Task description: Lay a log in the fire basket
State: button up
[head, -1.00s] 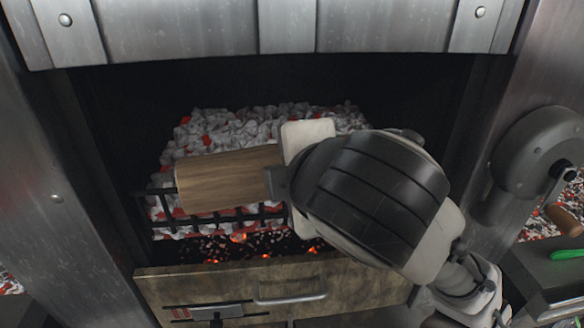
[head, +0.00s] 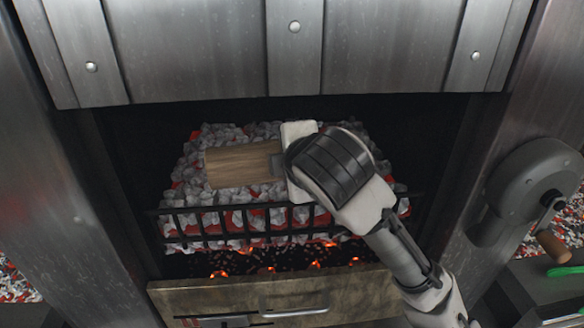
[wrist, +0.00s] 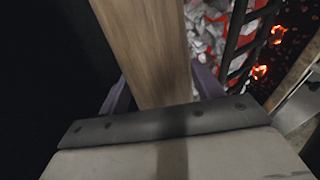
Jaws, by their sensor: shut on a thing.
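The fire basket (head: 230,226) is a black barred grate holding a bed of grey and glowing red coals inside the dark grill opening. A pale brown wooden log (head: 238,166) lies roughly level, left to right, over the coals behind the basket's front bars. Whether it touches the coals I cannot tell. My gripper (head: 278,165) is shut on the log's right end; the wrist hides that end in the head view. In the wrist view the log (wrist: 152,50) runs away from between the purplish fingers, with the basket bars (wrist: 243,38) to its right.
A raised metal door (head: 300,50) hangs above the opening, with steel posts on both sides. A drawer front with a handle (head: 295,312) is below the basket. A crank wheel (head: 530,190) is at the right, near a green object (head: 566,270).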

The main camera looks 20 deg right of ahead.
jog(key=b+x, duration=0.1)
jog(key=x, duration=0.2)
jog(key=d+r+b+x, duration=0.1)
jog(key=x, duration=0.3)
jog(key=d+x, duration=0.1)
jog(key=x, duration=0.3)
jog(key=shift+w+r+b, duration=0.2)
jog(key=shift+w+b, duration=0.2)
jog(key=shift+w, duration=0.2)
jog(key=shift+w+d+f+b, duration=0.25)
jog(key=shift+w+f+b, duration=0.35)
jog(key=shift+w+f, duration=0.15)
jog(key=o, duration=1.6)
jog(key=shift+s, duration=0.1)
jog(key=shift+o, duration=0.2)
jog(key=shift+f, duration=0.15)
